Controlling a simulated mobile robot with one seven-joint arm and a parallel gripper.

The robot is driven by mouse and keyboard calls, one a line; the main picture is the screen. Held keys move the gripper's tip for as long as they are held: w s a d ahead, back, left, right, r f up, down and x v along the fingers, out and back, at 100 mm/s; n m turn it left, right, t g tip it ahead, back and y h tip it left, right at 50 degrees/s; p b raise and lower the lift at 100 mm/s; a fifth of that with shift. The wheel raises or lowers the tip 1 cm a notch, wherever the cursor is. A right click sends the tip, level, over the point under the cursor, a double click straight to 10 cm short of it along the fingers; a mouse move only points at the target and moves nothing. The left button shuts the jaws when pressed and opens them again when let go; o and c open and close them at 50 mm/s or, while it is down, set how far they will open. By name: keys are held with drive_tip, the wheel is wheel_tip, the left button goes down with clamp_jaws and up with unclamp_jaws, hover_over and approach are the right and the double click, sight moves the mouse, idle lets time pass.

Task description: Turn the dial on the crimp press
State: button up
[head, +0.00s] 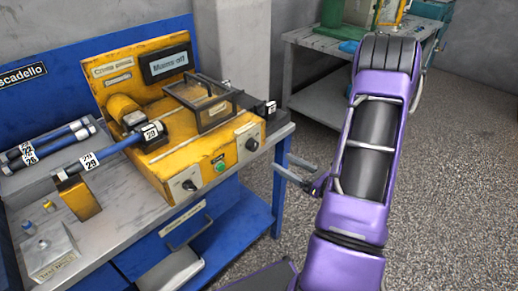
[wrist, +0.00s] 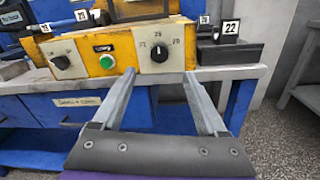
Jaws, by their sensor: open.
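The yellow crimp press (head: 175,125) stands on the blue-framed workbench. Its front panel has two black knobs with a green button (wrist: 107,61) between them. The right dial (head: 251,144) has a numbered plate; in the wrist view this dial (wrist: 159,53) is straight ahead, with its pointer roughly upward. The left knob (head: 189,185) also shows in the wrist view (wrist: 62,62). My gripper (wrist: 158,78) is open and empty, its fingers pointing toward the right dial from in front. It appears apart from the press. In the head view my gripper (head: 283,171) is at the bench's right edge.
Blue hoses with number tags (head: 88,161) lie on the bench's left. A black box tagged 22 (wrist: 228,48) is right of the press. A second table (head: 305,40) stands behind; open floor lies right.

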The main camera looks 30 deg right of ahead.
sight(256, 147)
drive_tip(key=x, duration=1)
drive_tip(key=shift+w+a, duration=0.15)
clamp_jaws()
